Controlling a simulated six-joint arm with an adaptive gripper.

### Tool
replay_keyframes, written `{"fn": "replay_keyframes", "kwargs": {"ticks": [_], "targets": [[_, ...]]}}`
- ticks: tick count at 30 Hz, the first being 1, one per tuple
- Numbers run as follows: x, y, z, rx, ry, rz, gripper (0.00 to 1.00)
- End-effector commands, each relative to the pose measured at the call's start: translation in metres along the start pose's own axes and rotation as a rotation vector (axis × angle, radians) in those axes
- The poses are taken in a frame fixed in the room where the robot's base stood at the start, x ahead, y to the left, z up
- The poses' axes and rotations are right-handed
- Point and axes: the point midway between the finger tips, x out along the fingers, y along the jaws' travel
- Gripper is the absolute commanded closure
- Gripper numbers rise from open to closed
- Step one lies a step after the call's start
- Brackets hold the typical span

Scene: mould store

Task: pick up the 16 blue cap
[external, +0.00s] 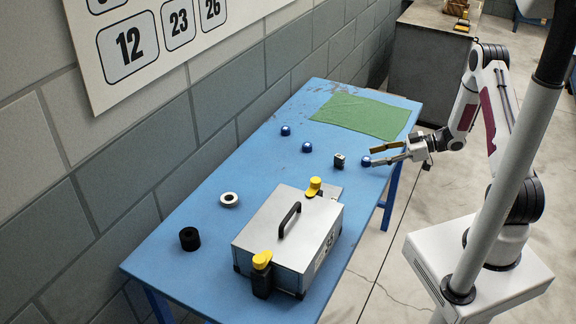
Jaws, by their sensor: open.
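Several small round blue caps sit on the blue table: one (286,130) towards the wall, one (307,147) nearer the middle, and one (366,161) near the table's right edge. No number is legible on them, so I cannot tell which is the 16. My gripper (371,155) reaches in from the right, its fingers apart and pointing left. Its fingertips are close to the right-hand cap, and the lower finger partly overlaps it in this view. I cannot tell whether they touch. Nothing shows held between the fingers.
A green cloth (380,117) lies at the far end. A wall borders the left side.

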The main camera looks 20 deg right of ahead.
Motion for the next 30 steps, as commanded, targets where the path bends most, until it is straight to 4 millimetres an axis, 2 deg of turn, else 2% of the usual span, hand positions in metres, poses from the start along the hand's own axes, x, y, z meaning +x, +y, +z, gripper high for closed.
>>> {"fn": "replay_keyframes", "kwargs": {"ticks": [6,12,29,30], "targets": [[0.024,0.001,0.003,-0.001,0.0,-0.003,0.56],[0.04,0.001,0.002,0.0,0.0,-0.002,0.56],[0.043,0.001,0.002,0.0,-0.001,0.0,0.56],[0.043,0.001,0.002,0.0,-0.001,0.0,0.58]]}}
